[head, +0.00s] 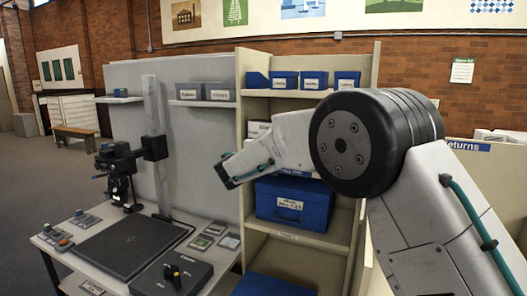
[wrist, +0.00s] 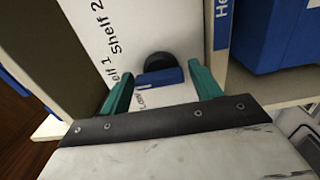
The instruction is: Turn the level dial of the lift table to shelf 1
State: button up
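The level dial shows in the wrist view as a black round knob (wrist: 158,61) with a blue bar (wrist: 160,77) across its near side. It sits on a white label panel (wrist: 110,20) reading "Shelf 1", "Shelf 2" and a partly hidden word like "Low". My gripper (wrist: 160,72) is open, with one teal finger left of the dial and one right of it. A gap shows on each side, and I see no finger touching it. Which label the dial points to I cannot tell. In the head view my arm reaches toward the shelves, and the gripper's fingers cannot be made out.
A beige shelf unit (head: 284,94) holds blue boxes, including a large one (head: 292,202). A bench (head: 70,284) at left carries a camera stand (head: 153,130) and a black control box (head: 150,284). In the wrist view, a beige upright and a blue box (wrist: 268,35) stand close right.

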jog(key=shift+o, duration=0.6)
jog(key=v, duration=0.7)
jog(key=shift+s+a, duration=0.15)
jog(key=shift+s, duration=0.2)
